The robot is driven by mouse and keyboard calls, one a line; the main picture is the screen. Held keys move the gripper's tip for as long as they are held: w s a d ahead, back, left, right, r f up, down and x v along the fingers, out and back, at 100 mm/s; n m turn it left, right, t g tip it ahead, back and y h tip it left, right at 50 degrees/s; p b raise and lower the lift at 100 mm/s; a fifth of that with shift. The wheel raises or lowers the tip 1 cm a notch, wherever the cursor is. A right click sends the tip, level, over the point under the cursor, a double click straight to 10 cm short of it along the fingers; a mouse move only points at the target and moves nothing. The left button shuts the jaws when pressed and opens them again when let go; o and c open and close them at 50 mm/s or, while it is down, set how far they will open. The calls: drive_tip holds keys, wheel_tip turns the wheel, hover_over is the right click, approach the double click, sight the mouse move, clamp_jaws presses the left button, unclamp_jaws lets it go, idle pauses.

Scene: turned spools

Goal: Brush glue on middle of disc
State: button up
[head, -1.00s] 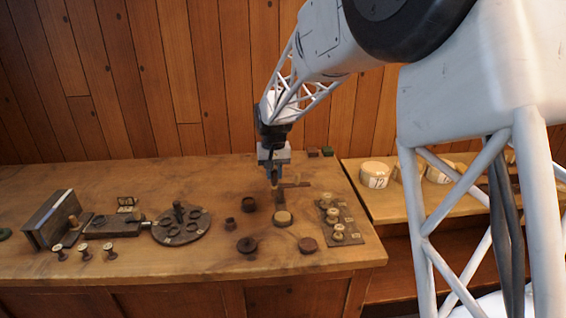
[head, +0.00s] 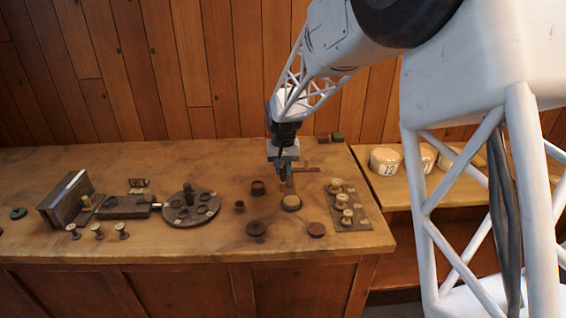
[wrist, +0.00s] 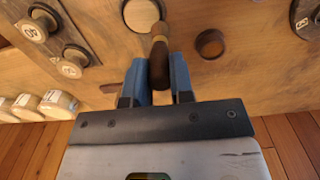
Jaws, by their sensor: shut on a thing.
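The pale round disc (head: 291,203) lies on the bench in front of my gripper (head: 285,172). It also shows at the top of the wrist view (wrist: 139,13). My gripper is shut on a brush (wrist: 158,66) with a dark handle and a lighter band, held between the blue fingers. The brush end points toward the disc and overlaps its edge in the wrist view. I cannot tell whether it touches the disc. The brush end is small and hard to make out in the head view.
A plate of pale spools (head: 362,219) lies right of the disc. A round turntable (head: 191,209) and a vise-like fixture (head: 122,206) stand left. Labelled tubs (head: 385,160) stand on the right shelf.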

sight(282, 181)
drive_tip(key=shift+f, duration=1.6)
drive_tip(key=shift+s+d+f, duration=0.1)
drive_tip(key=shift+d+f, duration=0.25)
drive_tip(key=shift+d, duration=0.25)
drive_tip(key=shift+d+f, duration=0.1)
drive_tip(key=shift+d, duration=0.6)
drive_tip(key=shift+a, duration=1.4)
drive_tip(key=shift+w+d, duration=0.3)
drive_tip(key=shift+d, duration=2.8)
drive_tip(key=shift+a, duration=3)
drive_tip(key=shift+r, duration=4)
